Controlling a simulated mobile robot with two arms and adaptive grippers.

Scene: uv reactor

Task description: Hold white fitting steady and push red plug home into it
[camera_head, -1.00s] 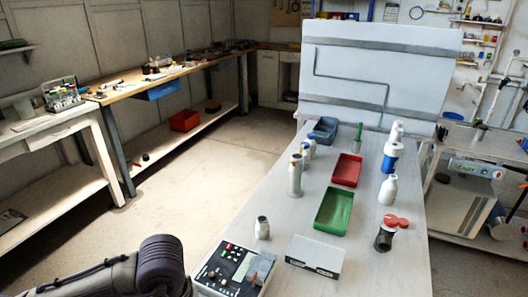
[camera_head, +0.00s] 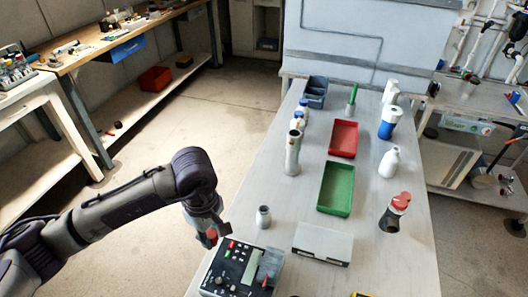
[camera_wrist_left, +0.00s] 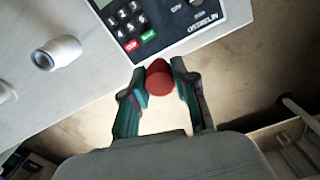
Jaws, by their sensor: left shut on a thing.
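My left gripper (camera_head: 214,238) is over the near left edge of the table, beside the control box. In the left wrist view its two fingers (camera_wrist_left: 159,72) are shut on a red plug (camera_wrist_left: 160,80), whose rounded end shows between the tips. A bit of the red plug (camera_head: 211,233) also shows in the head view. My right gripper is not in view.
A control box with keys (camera_head: 240,268) stands at the near table edge, with a grey-white box (camera_head: 322,243) to its right. Green (camera_head: 336,188) and red (camera_head: 343,139) trays, white bottles (camera_head: 389,162) and a red-topped dark item (camera_head: 394,213) stand farther back. Bare table surrounds the fitting.

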